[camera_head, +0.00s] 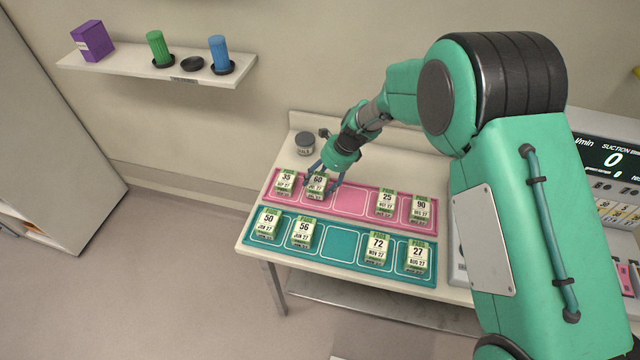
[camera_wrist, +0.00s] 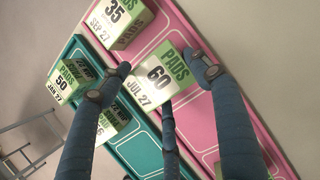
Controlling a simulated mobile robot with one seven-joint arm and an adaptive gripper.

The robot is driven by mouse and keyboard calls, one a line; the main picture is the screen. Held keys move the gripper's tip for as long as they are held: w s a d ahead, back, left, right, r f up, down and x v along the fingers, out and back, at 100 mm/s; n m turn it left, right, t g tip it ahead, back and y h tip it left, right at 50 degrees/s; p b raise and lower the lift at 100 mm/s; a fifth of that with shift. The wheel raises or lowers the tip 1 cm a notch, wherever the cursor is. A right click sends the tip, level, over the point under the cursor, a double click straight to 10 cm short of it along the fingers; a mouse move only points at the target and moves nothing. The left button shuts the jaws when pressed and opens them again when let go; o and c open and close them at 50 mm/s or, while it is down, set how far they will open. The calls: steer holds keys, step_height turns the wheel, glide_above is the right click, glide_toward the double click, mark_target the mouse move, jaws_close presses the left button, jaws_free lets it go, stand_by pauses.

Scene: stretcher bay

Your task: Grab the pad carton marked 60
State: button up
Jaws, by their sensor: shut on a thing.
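The pad carton marked 60 (camera_head: 317,183) is a small white and green box on the pink mat (camera_head: 350,201), second from the left. My gripper (camera_head: 324,187) reaches down over it from behind, with its fingers around the carton. In the wrist view the carton marked 60 (camera_wrist: 160,78) sits between the fingers of my gripper (camera_wrist: 160,85), and its label reads JUL 27. My gripper is shut on it. The carton looks upright; whether its base still touches the mat is hard to tell.
The carton marked 35 (camera_head: 287,180) stands close on the left. Cartons 25 (camera_head: 386,203) and 90 (camera_head: 421,211) stand further right on pink. Cartons 50, 56, 72 and 27 stand on the teal mat (camera_head: 338,254) in front. A dark jar (camera_head: 305,143) is behind.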

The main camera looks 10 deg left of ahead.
mark_target(320, 181)
step_height(320, 181, up, 8)
steer(key=shift+f+p, duration=0.15)
steer(key=shift+p, duration=0.25)
stand_by(0.5)
